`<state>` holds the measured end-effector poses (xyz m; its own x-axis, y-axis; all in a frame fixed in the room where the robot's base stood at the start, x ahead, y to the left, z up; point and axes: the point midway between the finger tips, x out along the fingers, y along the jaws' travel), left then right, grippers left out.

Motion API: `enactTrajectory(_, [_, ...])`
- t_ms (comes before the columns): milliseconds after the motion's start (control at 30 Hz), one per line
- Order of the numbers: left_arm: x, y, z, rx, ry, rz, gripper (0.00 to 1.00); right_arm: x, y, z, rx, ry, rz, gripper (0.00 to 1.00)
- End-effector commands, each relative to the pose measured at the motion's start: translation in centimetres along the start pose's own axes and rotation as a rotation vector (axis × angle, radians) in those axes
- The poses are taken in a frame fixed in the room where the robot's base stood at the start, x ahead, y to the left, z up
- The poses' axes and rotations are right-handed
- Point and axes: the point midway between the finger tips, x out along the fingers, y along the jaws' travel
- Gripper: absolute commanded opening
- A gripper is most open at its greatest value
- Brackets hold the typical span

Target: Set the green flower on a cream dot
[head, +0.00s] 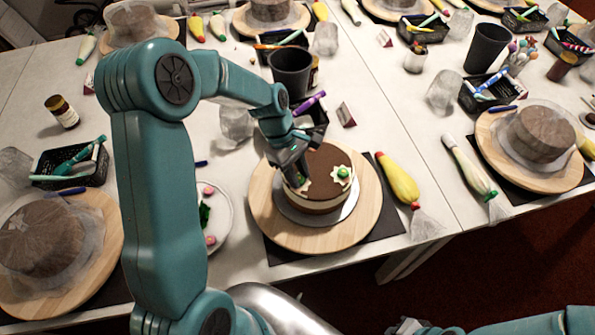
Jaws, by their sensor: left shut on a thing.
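A round chocolate cake (326,160) with cream-coloured sides stands on a silver board on a wooden turntable (268,222). Pale cream dots show on its top. A small green flower (343,172) sits on the cream dot at the right of the top. Another cream dot (305,184) shows near the front left, partly under my left gripper. My left gripper (298,176) is over the left part of the cake, pointing down. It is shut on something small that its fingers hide. My right arm shows at the bottom right; its fingers cannot be made out.
A white plate (222,238) with pink and green pieces is left of the turntable, partly behind my arm. A yellow piping bag (398,180) lies to the right. A black cup (290,72) stands behind the cake. Other turntables with wrapped cakes stand left and right.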

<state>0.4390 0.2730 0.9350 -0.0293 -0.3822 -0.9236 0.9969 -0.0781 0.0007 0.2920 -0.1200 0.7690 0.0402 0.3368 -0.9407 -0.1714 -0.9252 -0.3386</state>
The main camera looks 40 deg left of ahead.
Motion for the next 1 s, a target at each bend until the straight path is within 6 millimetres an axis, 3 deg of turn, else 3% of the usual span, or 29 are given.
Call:
enactTrajectory(267, [0.46,-0.01,-0.20,0.000,0.000,0.000,0.02,0.40,0.15,0.00,0.000,0.000,0.000,0.00])
enactTrajectory(300, [0.31,-0.01,-0.14,0.000,0.000,0.000,0.43,0.26,0.10,0.00,0.000,0.000,0.000,0.00])
enactTrajectory(333, [0.30,-0.01,-0.13,0.000,0.000,0.000,0.52,0.25,0.10,0.00,0.000,0.000,0.000,0.00])
enactTrajectory(367, [0.31,-0.02,-0.13,0.000,0.000,-0.001,0.55,0.25,0.10,0.00,0.000,0.000,0.000,0.00])
enactTrajectory(1000, [-0.02,-0.03,0.00,0.000,0.000,-0.001,0.55,-0.02,0.00,0.00,0.000,0.000,0.000,0.00])
